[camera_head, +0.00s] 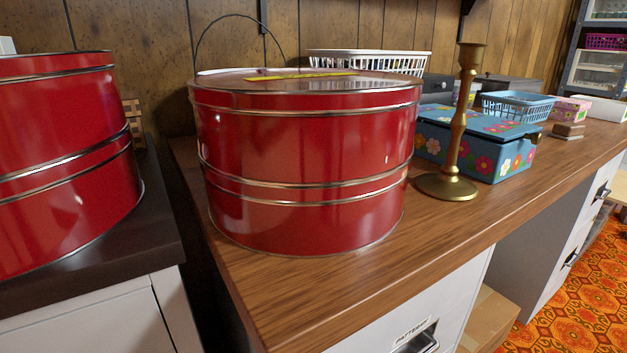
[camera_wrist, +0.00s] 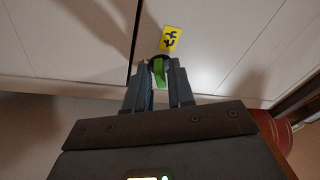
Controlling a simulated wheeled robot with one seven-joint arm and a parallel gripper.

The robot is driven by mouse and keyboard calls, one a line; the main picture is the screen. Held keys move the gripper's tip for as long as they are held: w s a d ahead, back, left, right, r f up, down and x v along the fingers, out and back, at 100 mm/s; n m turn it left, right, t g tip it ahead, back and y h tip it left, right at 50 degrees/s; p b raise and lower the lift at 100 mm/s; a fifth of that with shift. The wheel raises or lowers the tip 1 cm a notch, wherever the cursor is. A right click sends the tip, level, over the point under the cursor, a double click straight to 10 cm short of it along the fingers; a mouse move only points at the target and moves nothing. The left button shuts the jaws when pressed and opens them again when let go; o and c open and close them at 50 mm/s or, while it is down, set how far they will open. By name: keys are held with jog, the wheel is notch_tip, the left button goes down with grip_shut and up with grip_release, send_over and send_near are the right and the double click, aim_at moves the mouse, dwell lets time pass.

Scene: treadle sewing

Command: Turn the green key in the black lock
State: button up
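In the wrist view, the green key (camera_wrist: 158,72) sits upright between the two dark fingers of my gripper (camera_wrist: 159,70), which are closed in on both its sides. The black lock (camera_wrist: 164,56) shows as a small dark round edge just beyond the fingertips, on a pale cabinet front. My fingers and the key hide most of it. The head view shows neither my gripper, the key nor the lock.
A yellow tag (camera_wrist: 170,38) with black marks is on the pale front (camera_wrist: 225,40) beside the lock. In the head view, a large red tin (camera_head: 305,150) stands on the wooden counter (camera_head: 290,285). A brass candlestick (camera_head: 456,130) and blue flowered box (camera_head: 500,150) stand right of it.

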grip_shut()
jog(key=shift+f, duration=0.1)
jog(key=shift+m+h+b, duration=0.5)
jog(key=shift+m+b, duration=0.1)
jog(key=shift+m, duration=1.1)
jog(key=m, duration=0.3)
jog(key=shift+a+r, duration=0.15)
jog(key=shift+r, duration=0.05)
jog(key=shift+o, duration=1.7)
grip_release()
